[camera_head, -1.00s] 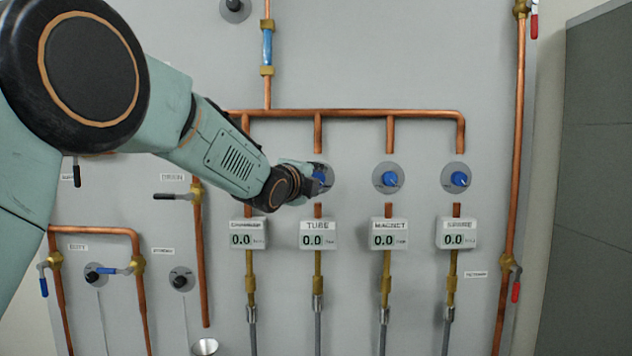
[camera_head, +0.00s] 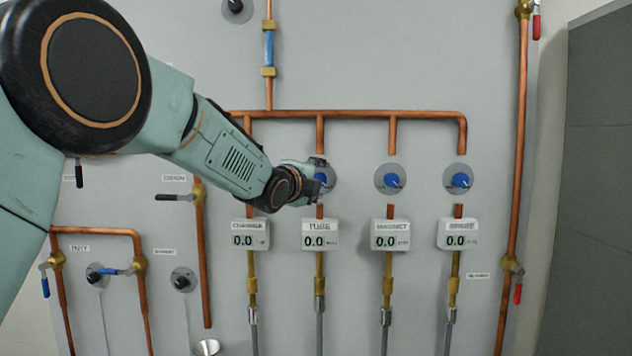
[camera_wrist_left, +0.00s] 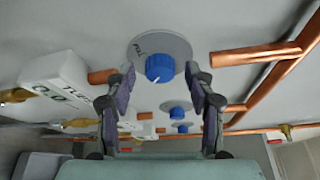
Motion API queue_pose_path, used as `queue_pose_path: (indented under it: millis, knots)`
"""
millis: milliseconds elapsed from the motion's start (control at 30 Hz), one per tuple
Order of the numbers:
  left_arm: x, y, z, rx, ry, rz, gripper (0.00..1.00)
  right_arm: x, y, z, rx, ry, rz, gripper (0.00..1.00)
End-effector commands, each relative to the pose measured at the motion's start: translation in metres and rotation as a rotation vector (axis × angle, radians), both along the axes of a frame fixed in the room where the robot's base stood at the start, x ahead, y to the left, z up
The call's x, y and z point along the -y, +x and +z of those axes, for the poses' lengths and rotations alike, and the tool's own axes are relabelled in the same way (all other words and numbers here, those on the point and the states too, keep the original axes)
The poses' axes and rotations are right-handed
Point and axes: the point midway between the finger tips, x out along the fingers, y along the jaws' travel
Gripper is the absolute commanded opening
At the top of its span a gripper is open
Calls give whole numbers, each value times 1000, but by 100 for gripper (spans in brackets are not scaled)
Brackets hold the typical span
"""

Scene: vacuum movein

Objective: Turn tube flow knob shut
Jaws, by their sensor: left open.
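The tube flow knob (camera_wrist_left: 159,68) is blue with a white pointer line, on a grey round plate, and sits between the fingertips of my open left gripper (camera_wrist_left: 160,80) in the left wrist view. Gaps show on both sides of it, so the fingers look apart from it. In the head view my left gripper (camera_head: 318,178) is at the tube knob, which shows as a small blue patch (camera_head: 322,181) partly hidden by the fingers. The TUBE meter (camera_head: 319,236) below it reads 0.0. My right gripper is not in view.
The magnet knob (camera_head: 391,180) and another blue knob (camera_head: 460,180) are to the right. A copper manifold pipe (camera_head: 350,113) runs above, with copper branches down to the knobs. The chamber knob is hidden behind my left arm. The CHAMBER meter (camera_head: 250,235) reads 0.0.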

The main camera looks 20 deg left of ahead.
Motion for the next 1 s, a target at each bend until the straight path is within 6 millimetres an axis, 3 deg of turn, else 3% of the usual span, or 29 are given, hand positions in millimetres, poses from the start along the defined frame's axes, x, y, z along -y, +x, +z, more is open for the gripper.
queue_pose_path:
  millis: [233,800,1000]
  knots:
    - [-2,-16,3,1,-1,0,54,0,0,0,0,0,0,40]
    - [-11,-102,9,0,-2,0,54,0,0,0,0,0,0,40]
    - [-13,-117,10,0,-1,0,54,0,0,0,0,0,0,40]
